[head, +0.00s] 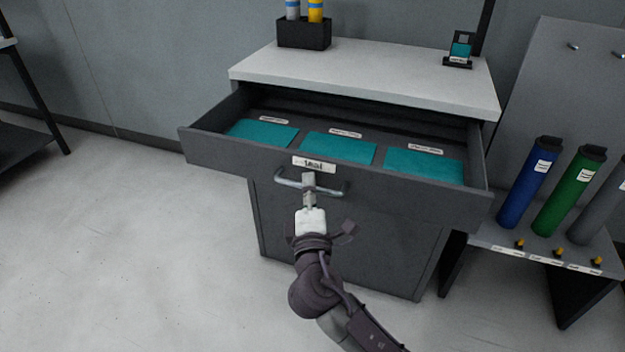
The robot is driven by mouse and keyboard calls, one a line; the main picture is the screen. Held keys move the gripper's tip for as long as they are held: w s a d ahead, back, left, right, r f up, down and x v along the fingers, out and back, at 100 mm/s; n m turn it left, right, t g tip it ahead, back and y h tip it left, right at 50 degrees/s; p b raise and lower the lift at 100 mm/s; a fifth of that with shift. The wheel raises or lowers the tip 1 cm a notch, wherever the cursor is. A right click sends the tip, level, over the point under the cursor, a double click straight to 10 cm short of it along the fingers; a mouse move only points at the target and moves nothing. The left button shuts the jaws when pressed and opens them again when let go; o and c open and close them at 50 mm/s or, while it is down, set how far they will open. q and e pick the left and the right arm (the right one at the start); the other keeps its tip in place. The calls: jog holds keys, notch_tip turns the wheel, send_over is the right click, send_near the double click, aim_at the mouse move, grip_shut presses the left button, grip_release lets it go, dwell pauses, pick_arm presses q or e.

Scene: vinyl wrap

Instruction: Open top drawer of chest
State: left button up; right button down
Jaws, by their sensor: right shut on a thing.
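The grey chest (345,242) stands in the middle of the head view under a pale top. Its top drawer (231,151) is pulled well out. Several teal sheets (338,147) lie inside it, each with a small white label behind it. The drawer front bears a white label and a metal bar handle (335,191). My right gripper (309,186) is at the middle of the handle, shut on it, and its fingers cover part of the bar. My left gripper is not in view.
A dark holder (304,33) with two bottles and a small teal-screened device (460,48) stand on the chest top. At the right, a rack (500,237) holds blue, green and grey rolls close to the drawer's right corner. The floor at left is clear.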

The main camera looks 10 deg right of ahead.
jog(key=c, duration=1.7)
grip_release()
jog(key=o, duration=0.5)
jog(key=v, duration=1.2)
